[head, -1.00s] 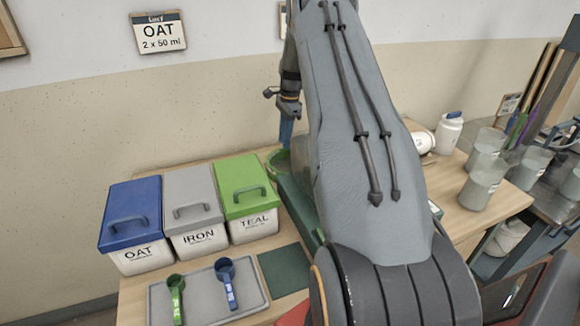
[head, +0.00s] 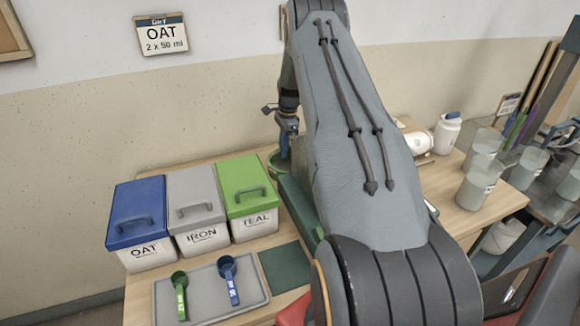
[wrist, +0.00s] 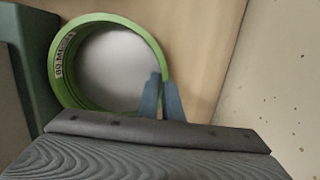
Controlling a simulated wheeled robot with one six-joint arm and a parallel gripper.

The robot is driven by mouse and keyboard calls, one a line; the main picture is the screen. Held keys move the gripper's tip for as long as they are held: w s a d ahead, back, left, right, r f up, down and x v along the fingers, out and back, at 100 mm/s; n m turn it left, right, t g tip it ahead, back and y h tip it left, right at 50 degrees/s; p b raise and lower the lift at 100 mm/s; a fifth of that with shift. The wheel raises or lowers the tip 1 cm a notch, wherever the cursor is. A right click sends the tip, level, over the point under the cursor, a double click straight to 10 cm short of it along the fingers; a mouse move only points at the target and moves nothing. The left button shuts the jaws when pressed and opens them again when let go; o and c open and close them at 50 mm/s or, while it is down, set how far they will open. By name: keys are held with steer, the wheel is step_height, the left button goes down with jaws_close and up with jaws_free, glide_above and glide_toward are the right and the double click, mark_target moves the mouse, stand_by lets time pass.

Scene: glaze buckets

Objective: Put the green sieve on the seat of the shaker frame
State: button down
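The green sieve (wrist: 67,88) is a round ring with a pale mesh and an "80 MESH" label. It lies flat at the back of the bench; in the head view only its left part (head: 273,163) shows beside my arm. My gripper (wrist: 162,85) has its blue fingertips at the sieve's rim, one over the inside and one by the outside. It also shows in the head view (head: 284,155), pointing down. Whether the fingers press on the rim is unclear. A dark green body (head: 296,203), perhaps the shaker frame, stands close by, mostly hidden by my arm; its seat is not visible.
Blue, grey and green lidded bins (head: 137,215) (head: 196,205) (head: 246,195) stand left of the sieve. A grey tray (head: 258,293) holds a green and a blue scoop. A dark green mat (head: 287,266) lies beside it. Several cloudy beakers and a white jar (head: 447,133) stand right. The wall is close behind the sieve.

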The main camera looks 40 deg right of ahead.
steer(key=shift+r, duration=0.1)
step_height(320, 180, up, 18)
steer(key=b, duration=0.5)
stand_by(0.4)
